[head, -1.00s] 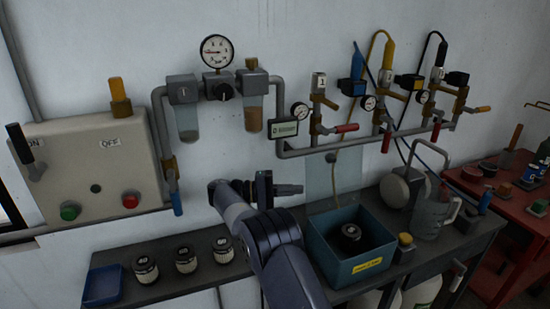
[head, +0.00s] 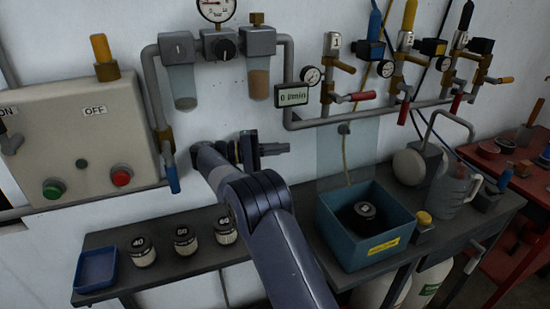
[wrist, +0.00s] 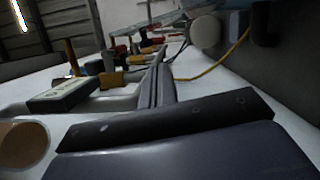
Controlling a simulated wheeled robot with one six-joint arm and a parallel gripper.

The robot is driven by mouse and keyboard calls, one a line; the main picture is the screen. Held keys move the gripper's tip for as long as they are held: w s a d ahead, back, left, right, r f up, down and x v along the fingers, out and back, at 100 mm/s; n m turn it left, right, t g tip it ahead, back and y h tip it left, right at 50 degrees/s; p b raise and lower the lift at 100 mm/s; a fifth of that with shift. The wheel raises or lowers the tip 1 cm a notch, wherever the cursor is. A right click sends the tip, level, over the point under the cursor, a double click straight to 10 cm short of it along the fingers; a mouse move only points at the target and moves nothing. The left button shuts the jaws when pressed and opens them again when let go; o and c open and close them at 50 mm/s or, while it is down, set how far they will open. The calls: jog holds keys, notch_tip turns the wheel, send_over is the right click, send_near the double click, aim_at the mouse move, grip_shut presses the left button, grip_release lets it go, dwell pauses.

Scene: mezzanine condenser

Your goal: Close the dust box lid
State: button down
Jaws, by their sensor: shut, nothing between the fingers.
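The dust box is a teal open-topped box (head: 338,232) with a yellow label on its front, standing on the grey bench. Its clear lid (head: 335,155) stands upright at the box's back edge, with a small dark knob near its top. A dark jar (head: 365,210) with a black cap sits inside the box. My gripper (head: 288,148) is shut and empty, left of the lid and above the bench, pointing right. In the head view there is a gap between its tip and the lid's left edge. A dark bar and bluish surface fill the bottom of the wrist view.
Pipes with valves and gauges run along the wall above. A digital flow display (head: 292,95) hangs over my gripper. Several jars (head: 185,243) and a blue tray (head: 96,270) are on the bench's left. A clear jug (head: 455,190) and yellow-capped bottle (head: 423,222) stand right of the box.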

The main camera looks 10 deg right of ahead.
aim_at(341, 143)
jog(key=d+p, duration=0.1)
jog(key=d, duration=0.4)
jog(key=d+p, duration=0.1)
jog(key=d, duration=0.4)
jog(key=s+d+p, duration=0.1)
jog(key=d, duration=0.4)
jog(key=shift+d+r, duration=0.35)
jog(key=shift+r, duration=0.05)
jog(key=shift+d+p, duration=0.3)
jog(key=shift+d, duration=0.45)
jog(key=shift+d+f+b, duration=0.1)
jog(key=shift+d+b, duration=0.05)
jog(key=shift+b, duration=0.15)
